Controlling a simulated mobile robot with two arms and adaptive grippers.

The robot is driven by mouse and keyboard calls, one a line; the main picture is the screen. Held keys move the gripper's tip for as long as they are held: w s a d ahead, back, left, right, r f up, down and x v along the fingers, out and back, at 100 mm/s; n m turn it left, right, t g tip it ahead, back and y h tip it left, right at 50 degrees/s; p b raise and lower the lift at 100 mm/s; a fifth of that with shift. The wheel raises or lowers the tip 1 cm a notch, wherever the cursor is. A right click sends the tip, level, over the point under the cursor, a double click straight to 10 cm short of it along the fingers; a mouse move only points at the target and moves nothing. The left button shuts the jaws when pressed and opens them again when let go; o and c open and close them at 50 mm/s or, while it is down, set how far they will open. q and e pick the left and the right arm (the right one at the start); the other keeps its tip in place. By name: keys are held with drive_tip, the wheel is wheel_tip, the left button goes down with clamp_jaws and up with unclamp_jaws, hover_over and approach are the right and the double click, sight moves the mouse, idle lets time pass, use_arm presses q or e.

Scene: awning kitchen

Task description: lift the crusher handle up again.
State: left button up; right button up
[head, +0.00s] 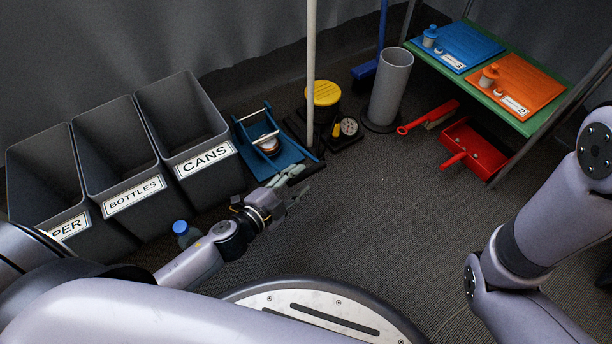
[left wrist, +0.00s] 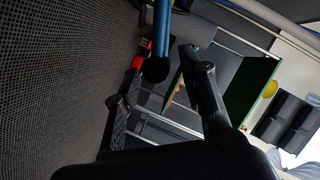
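The blue can crusher (head: 252,127) stands on the floor right of the cans bin. A small pale and reddish object (head: 268,144), perhaps a can, sits in it. Its blue handle (head: 292,132) slants down to the right, toward a dark end beside the pole. In the left wrist view the blue bar (left wrist: 162,30) ends in a black knob (left wrist: 155,69) that shows between the fingers; contact cannot be told. My left gripper (head: 296,190) is low in front of the crusher, its fingers (left wrist: 165,98) spread apart. My right arm shows at the right; its gripper is out of view.
Grey bins, including the bottles bin (head: 118,150) and cans bin (head: 183,122), stand at the left. A bottle with a blue cap (head: 184,234) is beside my left forearm. A pale upright pole (head: 310,70) stands right of the crusher. The carpet (head: 400,220) in the middle is clear.

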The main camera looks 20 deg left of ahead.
sight(306, 174)
use_arm(q)
drive_tip(key=shift+b+x, duration=0.55)
drive_tip(key=shift+x, duration=1.5)
clamp_jaws()
